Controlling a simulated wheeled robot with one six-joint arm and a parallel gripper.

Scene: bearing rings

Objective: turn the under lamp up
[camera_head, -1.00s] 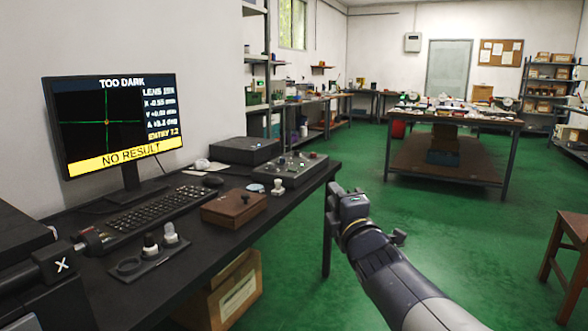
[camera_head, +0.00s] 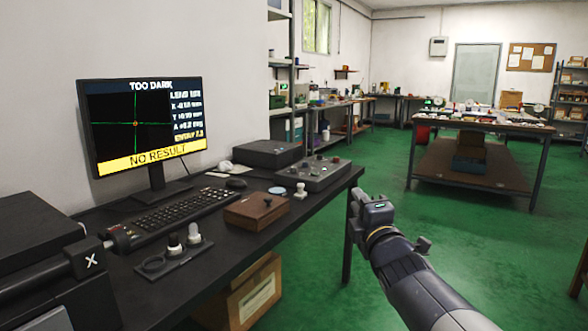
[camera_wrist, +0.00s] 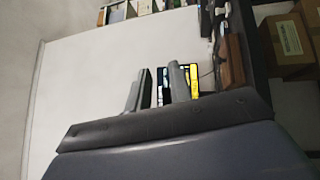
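The monitor (camera_head: 142,127) stands at the left and reads "TOO DARK" above a yellow "NO RESULT" bar; a green cross fills its dark picture. A grey control box (camera_head: 316,178) with several small knobs lies on the dark bench; I cannot read its labels or tell which knob is for the under lamp. My gripper (camera_head: 366,204) is raised just past the bench's right end, to the right of the control box and apart from it. In the wrist view my two fingers (camera_wrist: 158,88) stand apart with nothing between them, and part of the monitor shows behind.
The bench (camera_head: 222,255) also bears a keyboard (camera_head: 175,213), a wooden box (camera_head: 256,211), a small white-topped piece (camera_head: 300,191), a tray of fittings (camera_head: 174,256) and a black box (camera_head: 268,153). Cardboard boxes (camera_head: 247,297) sit beneath. Green floor right of the bench is free.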

